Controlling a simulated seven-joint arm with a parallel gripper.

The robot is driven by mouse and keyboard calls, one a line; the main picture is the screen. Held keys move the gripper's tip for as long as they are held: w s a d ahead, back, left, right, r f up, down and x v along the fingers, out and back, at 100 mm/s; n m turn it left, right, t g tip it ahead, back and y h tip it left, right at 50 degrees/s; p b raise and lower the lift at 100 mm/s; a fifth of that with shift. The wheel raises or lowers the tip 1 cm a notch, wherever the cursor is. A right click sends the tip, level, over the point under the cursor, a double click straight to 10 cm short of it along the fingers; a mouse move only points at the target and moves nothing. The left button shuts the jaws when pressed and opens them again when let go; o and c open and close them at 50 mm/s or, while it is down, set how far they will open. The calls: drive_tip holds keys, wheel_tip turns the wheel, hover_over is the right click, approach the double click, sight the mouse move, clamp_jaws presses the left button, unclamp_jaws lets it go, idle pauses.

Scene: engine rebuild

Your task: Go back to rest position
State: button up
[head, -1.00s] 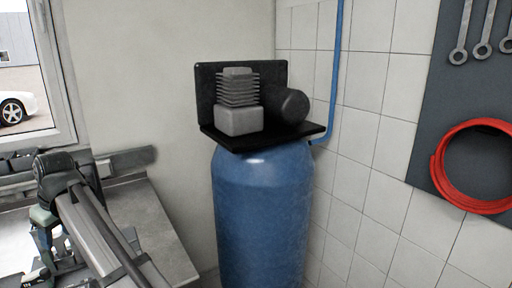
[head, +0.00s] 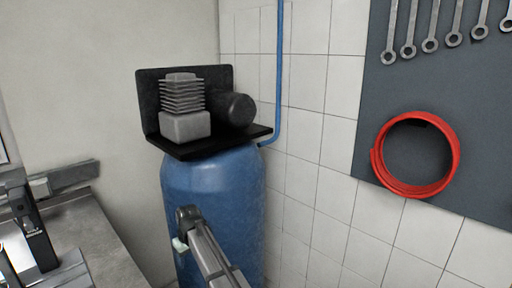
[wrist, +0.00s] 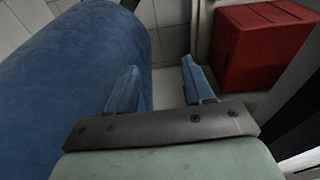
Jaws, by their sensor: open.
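My gripper (wrist: 158,86) is open and empty in the wrist view, its two blue fingers apart with bare floor and wall behind them. In the head view, my arm stands in front of the lower part of the blue compressor tank (head: 213,180). The tank also fills the left of the wrist view (wrist: 60,75), close beside the left finger; I cannot tell the exact gap.
A red box (wrist: 262,48) stands on the floor right of my gripper. A grey worktop (head: 85,235) is at the lower left. A pump (head: 183,110) sits on the tank. A dark tool panel (head: 370,110) with wrenches and a red hose coil (head: 378,160) hangs on the tiled wall.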

drive_tip(key=s+d+f+m+g+h, duration=0.1)
drive_tip(key=s+d+f+m, duration=0.1)
drive_tip(key=s+d+f, duration=0.55)
drive_tip(key=s+d+f+m+g, duration=0.1)
drive_tip(key=s+d+f, duration=0.2)
drive_tip(key=d+f, duration=0.85)
drive_tip(key=s+d+f+m+g+h, duration=0.1)
drive_tip(key=s+d+f+m+g, duration=0.1)
drive_tip(key=s+d+f, duration=0.6)
drive_tip(key=s+d+f+m+g, duration=0.1)
drive_tip(key=s+d+f, duration=0.3)
drive_tip(key=s, duration=0.6)
drive_tip(key=s+d+f+m+g, duration=0.1)
drive_tip(key=s+d+f+m, duration=0.1)
drive_tip(key=s+d+f, duration=0.3)
drive_tip(key=s+d+f+m+g, duration=0.1)
drive_tip(key=s+d+f, duration=0.3)
drive_tip(key=s, duration=1)
drive_tip(key=shift+s+d+f+g+y, duration=0.2)
drive_tip(key=shift+s+d+g+y, duration=0.15)
drive_tip(key=shift+d, duration=0.85)
